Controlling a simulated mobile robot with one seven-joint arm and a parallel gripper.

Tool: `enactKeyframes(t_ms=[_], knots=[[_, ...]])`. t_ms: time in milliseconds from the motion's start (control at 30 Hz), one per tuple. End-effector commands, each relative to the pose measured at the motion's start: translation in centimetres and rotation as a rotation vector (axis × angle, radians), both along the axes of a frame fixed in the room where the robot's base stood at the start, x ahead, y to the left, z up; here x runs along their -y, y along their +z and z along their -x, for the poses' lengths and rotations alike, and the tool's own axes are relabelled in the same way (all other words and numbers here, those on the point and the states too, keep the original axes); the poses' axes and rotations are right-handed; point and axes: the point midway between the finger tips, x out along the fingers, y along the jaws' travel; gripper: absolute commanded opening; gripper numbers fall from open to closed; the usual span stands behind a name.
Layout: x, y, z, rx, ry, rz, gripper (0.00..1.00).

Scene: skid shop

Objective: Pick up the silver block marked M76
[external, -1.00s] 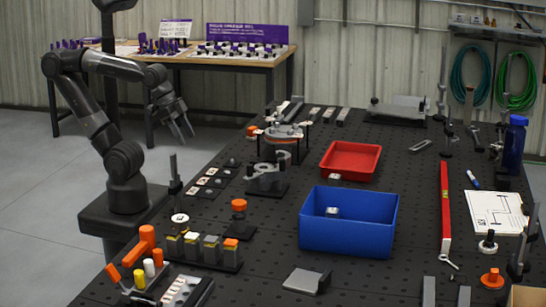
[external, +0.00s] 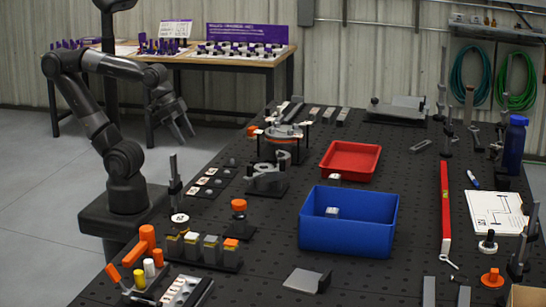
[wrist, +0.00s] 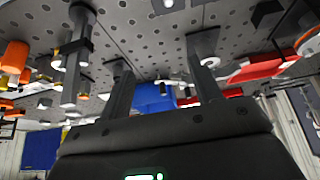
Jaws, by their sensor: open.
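My gripper (external: 184,128) hangs at the left of the black bench, in the air beyond its edge. It is open and empty; its two fingers also show apart in the wrist view (wrist: 161,65). No mark M76 can be read in either view. Small silver blocks show in several places: one in the blue bin (external: 332,212), one by the near edge of the red tray (external: 334,178), and several in a row at the back of the bench (external: 328,114). I cannot tell which is M76. All are well away from my gripper, to its right.
The blue bin (external: 345,239) and red tray (external: 350,161) stand mid-bench. A red level (external: 445,200) lies at the right. Bare bench shows right of the bin.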

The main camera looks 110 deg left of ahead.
Motion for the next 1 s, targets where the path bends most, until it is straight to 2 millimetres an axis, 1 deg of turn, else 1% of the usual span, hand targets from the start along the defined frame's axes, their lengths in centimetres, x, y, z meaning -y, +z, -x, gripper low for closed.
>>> enactKeyframes(t_ms=[167, 267, 333, 500, 667, 700, 867, 1000], knots=[[0.0, 0.4, -0.5, -0.005, 0.0, 0.0, 0.58], [-0.1, 1.3, -1.9, -0.025, -0.001, 0.0, 0.58], [-0.1, 2.2, -3.5, -0.045, -0.002, 0.0, 0.58], [-0.3, 4.2, -8.4, -0.101, -0.004, 0.0, 0.58], [-0.6, 5.4, -13.3, -0.154, -0.008, -0.001, 0.58], [-0.7, 5.5, -14.5, -0.166, -0.009, -0.002, 0.58], [-1.0, 5.6, -19.6, -0.219, -0.012, -0.002, 0.58], [-1.3, 5.0, -24.0, -0.264, -0.015, -0.002, 0.58]])
